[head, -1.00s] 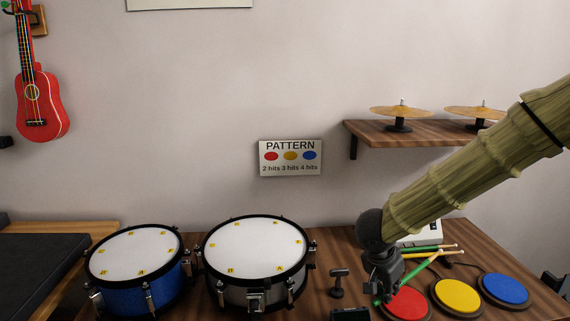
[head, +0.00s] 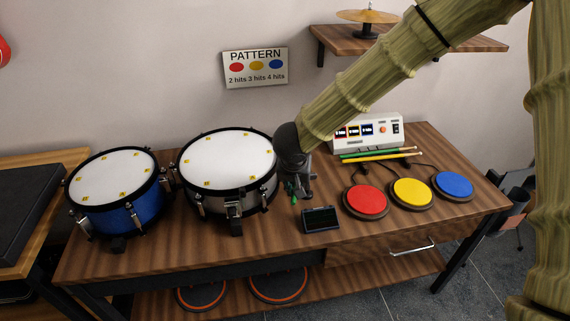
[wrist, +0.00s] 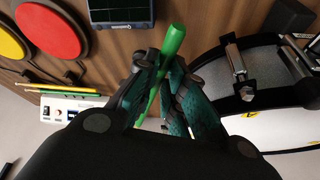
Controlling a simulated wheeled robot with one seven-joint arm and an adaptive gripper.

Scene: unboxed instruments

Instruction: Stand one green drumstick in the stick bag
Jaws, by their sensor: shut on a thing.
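My gripper (head: 294,188) is shut on a green drumstick (wrist: 173,42) above the table, between the white-topped grey drum and the small black device. In the wrist view my gripper (wrist: 163,68) has its fingers on both sides of the stick. In the head view only the stick's green lower end (head: 293,199) shows. Another green drumstick (head: 372,153) lies with yellow ones in front of the white control box. A dark container (head: 512,198) stands by the table's right end, partly behind my arm; I cannot tell whether it is the stick bag.
The table (head: 330,252) holds a blue drum (head: 115,190), a grey drum (head: 228,170), and red (head: 367,199), yellow (head: 412,193) and blue (head: 454,185) pads. A black device (head: 320,219) sits near the front. A cymbal shelf (head: 330,42) hangs above.

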